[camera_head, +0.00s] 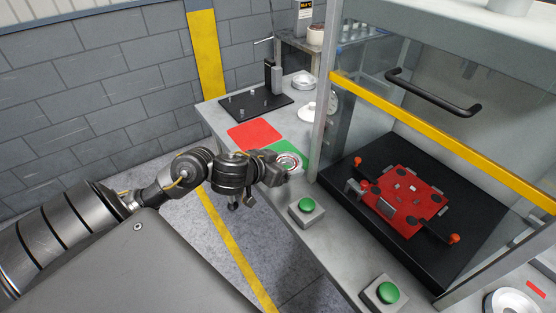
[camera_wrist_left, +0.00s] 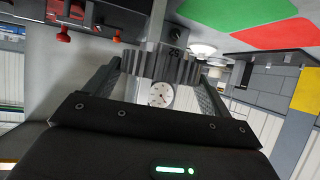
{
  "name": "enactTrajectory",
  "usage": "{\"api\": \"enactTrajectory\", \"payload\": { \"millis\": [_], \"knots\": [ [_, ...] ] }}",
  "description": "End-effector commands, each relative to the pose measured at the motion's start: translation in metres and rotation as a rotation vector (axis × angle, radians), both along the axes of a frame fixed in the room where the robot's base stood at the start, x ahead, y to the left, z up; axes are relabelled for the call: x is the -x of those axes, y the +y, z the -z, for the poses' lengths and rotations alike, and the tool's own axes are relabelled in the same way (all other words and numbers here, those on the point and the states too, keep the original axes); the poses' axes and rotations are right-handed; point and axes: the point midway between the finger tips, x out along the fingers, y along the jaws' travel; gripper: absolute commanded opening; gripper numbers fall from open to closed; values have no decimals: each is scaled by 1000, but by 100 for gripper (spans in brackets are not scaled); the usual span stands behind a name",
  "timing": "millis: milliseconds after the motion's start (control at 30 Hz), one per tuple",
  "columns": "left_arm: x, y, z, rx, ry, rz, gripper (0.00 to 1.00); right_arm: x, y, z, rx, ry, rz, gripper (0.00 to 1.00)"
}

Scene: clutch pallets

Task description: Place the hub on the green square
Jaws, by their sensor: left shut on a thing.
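My left gripper (camera_head: 280,172) is at the near edge of the green square (camera_head: 283,151) on the grey bench. It is shut on the hub (camera_head: 289,160), a small round ringed metal part that overlaps the green square in the head view. In the left wrist view the hub (camera_wrist_left: 168,65) shows as a grey ribbed part between the two fingers (camera_wrist_left: 164,92). There the green square (camera_wrist_left: 235,12) lies at the upper right, apart from the hub. I cannot tell how high the hub is above the bench. My right gripper is not in view.
A red square (camera_head: 255,134) adjoins the green one. Behind it is a black plate with pegs (camera_head: 254,103). Right of the hub stands a press frame with a yellow bar (camera_head: 440,138) and a red fixture (camera_head: 403,192). A green button box (camera_head: 306,208) sits at the bench's front.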

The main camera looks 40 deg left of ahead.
Motion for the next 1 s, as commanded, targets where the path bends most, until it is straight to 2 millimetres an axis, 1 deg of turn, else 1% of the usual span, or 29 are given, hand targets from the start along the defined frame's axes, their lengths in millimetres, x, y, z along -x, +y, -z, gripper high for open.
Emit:
{"api": "enactTrajectory", "payload": {
  "millis": [33,200,367,500,600,733,1000],
  "knots": [
    [-5,6,5,1,-3,-4,39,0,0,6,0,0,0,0],
    [-29,34,22,4,-3,-6,39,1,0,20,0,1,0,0],
    [-54,62,37,4,-3,-6,39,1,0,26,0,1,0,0],
    [-68,78,63,5,-3,-4,39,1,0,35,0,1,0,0],
    [-76,87,75,3,-3,-3,39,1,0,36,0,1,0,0],
    [-83,95,85,2,-5,-1,39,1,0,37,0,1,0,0],
    [-86,98,90,1,-5,1,39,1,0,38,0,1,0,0]
  ]
}}
